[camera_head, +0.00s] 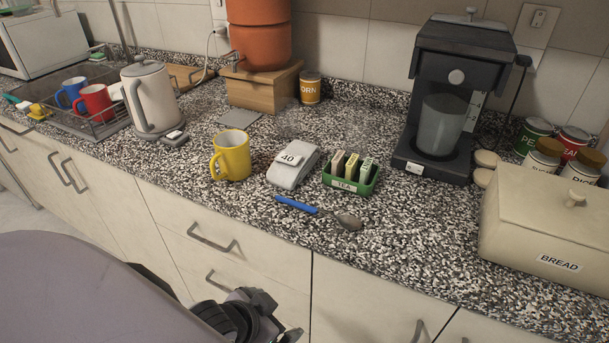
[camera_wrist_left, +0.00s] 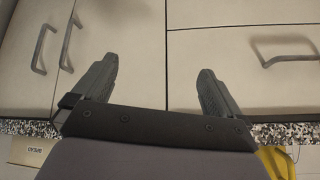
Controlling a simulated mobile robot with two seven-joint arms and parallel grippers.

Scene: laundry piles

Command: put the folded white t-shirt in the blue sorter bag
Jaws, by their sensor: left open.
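No folded white t-shirt and no blue sorter bag show in either view; the views show a kitchen counter. My left gripper (camera_head: 262,312) is low in front of the counter drawers in the head view, partly hidden by my own arm. In the left wrist view its two fingers (camera_wrist_left: 157,82) are spread apart with nothing between them, facing the pale cabinet fronts. My right gripper is not in view.
The speckled counter (camera_head: 420,245) holds a yellow mug (camera_head: 232,156), a grey device marked 40 (camera_head: 293,168), a green tea box (camera_head: 350,178), a blue-handled spoon (camera_head: 318,210), a kettle (camera_head: 151,97), a coffee machine (camera_head: 455,75) and a bread bin (camera_head: 545,228). Drawer handles (camera_head: 213,241) stick out.

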